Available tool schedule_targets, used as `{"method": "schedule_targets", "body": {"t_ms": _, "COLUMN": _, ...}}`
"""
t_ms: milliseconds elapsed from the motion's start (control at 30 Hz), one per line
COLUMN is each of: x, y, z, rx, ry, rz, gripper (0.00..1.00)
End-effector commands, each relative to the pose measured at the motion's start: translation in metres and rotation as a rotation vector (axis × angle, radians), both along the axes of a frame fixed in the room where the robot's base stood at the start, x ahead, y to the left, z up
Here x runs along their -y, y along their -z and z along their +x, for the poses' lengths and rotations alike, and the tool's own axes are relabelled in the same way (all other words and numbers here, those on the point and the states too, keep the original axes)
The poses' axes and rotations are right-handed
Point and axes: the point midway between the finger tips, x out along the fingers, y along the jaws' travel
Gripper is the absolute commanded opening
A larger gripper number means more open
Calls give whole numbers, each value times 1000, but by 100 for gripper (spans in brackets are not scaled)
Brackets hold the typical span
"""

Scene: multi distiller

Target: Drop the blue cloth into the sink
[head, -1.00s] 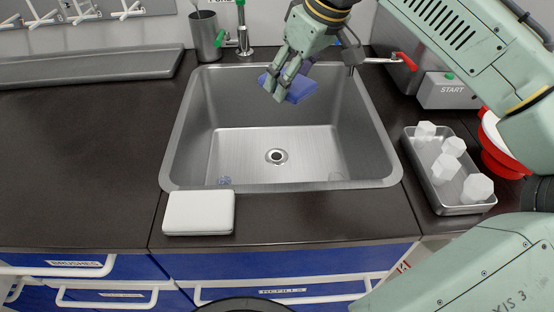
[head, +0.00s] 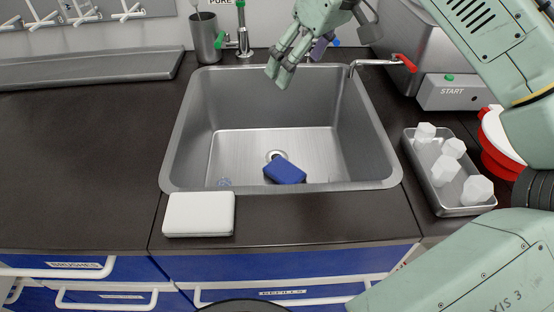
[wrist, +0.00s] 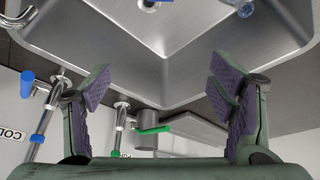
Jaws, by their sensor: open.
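The blue cloth (head: 285,171), a folded block, lies on the floor of the steel sink (head: 225,140), just in front of the drain and partly over it. In the wrist view a small bit of blue shows at the top edge, above the sink wall (wrist: 190,50). My gripper (head: 279,76) is above the back of the sink, apart from the cloth. It is open and empty; the wrist view shows its two padded fingers (wrist: 160,87) wide apart.
A white folded cloth (head: 199,213) lies at the sink's front left edge. Taps (head: 243,40) stand behind the sink. A metal tray (head: 448,195) with white pieces and a red bowl (head: 500,155) are at right. The counter (head: 90,150) at left is mostly clear.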

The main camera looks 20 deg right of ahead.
Motion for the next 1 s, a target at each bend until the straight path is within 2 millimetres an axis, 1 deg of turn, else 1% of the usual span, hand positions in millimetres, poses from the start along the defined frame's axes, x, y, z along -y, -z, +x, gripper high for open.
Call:
{"method": "schedule_targets", "body": {"t_ms": 33, "x": 2, "y": -11, "z": -3, "rx": 3, "ry": -1, "rz": 2, "gripper": 77}}
{"method": "schedule_targets", "body": {"t_ms": 200, "x": 8, "y": -43, "z": -15, "rx": 2, "ry": -1, "rz": 2, "gripper": 77}}
{"method": "schedule_targets", "body": {"t_ms": 300, "x": 11, "y": -57, "z": -20, "rx": 1, "ry": -1, "rz": 1, "gripper": 77}}
{"method": "schedule_targets", "body": {"t_ms": 400, "x": 13, "y": -66, "z": -24, "rx": 1, "ry": -1, "rz": 0, "gripper": 77}}
{"method": "schedule_targets", "body": {"t_ms": 567, "x": 14, "y": -71, "z": -26, "rx": -1, "ry": 0, "rz": 0, "gripper": 77}}
{"method": "schedule_targets", "body": {"t_ms": 1000, "x": 14, "y": -70, "z": -26, "rx": -1, "ry": 0, "rz": 0, "gripper": 77}}
